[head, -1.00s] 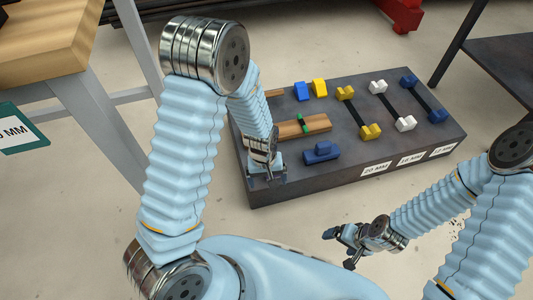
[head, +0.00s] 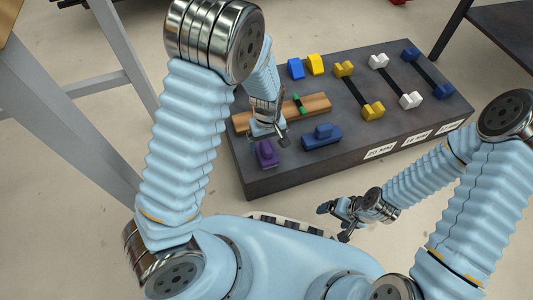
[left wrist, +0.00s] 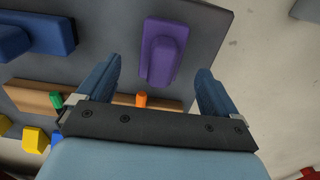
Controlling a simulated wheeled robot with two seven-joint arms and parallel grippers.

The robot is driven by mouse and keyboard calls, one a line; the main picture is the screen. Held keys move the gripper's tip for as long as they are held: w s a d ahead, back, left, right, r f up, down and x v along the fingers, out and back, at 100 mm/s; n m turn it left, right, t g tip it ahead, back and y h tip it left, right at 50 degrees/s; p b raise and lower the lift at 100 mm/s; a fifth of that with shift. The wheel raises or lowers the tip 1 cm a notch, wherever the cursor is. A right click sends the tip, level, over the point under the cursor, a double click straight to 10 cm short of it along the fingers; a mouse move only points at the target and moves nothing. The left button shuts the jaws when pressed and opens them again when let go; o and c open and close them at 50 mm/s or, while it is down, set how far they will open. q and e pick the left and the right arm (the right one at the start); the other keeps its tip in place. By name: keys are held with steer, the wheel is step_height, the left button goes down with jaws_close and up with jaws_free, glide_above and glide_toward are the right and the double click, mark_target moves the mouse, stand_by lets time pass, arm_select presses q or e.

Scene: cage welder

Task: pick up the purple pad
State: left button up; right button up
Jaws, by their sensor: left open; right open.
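The purple pad (head: 266,154) lies on the dark block near its front left corner in the head view. It also shows in the left wrist view (left wrist: 163,52), ahead of and between the fingers. My left gripper (head: 268,130) hangs over the block just behind the pad. In the left wrist view, the left gripper (left wrist: 155,85) is open, with nothing between its fingers and the pad beyond the fingertips. My right gripper (head: 334,221) is open and empty, low in front of the block's front edge.
The dark block (head: 290,180) also bears a blue pad (head: 321,137), a wooden strip (head: 316,104) with a green piece (head: 298,104), and small blue (head: 295,68) and yellow (head: 315,64) blocks. Yellow, white and blue holder pairs stand at right. An orange piece (left wrist: 141,99) shows near the wood.

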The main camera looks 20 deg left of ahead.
mark_target(266, 145)
arm_select(q)
step_height(266, 145, down, 5)
steer(key=shift+a+r+b, duration=0.1)
steer(key=shift+a+b, duration=0.05)
steer(key=shift+b, duration=0.65)
steer(key=c, duration=1.3)
steer(key=shift+r, duration=0.35)
steer(key=r, duration=0.1)
steer(key=r+p, duration=0.2)
steer(key=shift+s+d+r, duration=0.2)
steer(key=shift+s+r, duration=0.15)
steer(key=shift+r, duration=0.05)
steer(key=shift+s+d+r+p, duration=0.75)
steer(key=shift+s+r, duration=0.7)
steer(key=shift+s, duration=0.65)
steer(key=shift+s+d+r+p, duration=0.75)
steer(key=shift+s+r, duration=0.65)
steer(key=shift+s, duration=0.7)
steer(key=shift+s+d+r+p, duration=0.75)
steer(key=shift+s+r, duration=0.7)
steer(key=shift+s, duration=0.65)
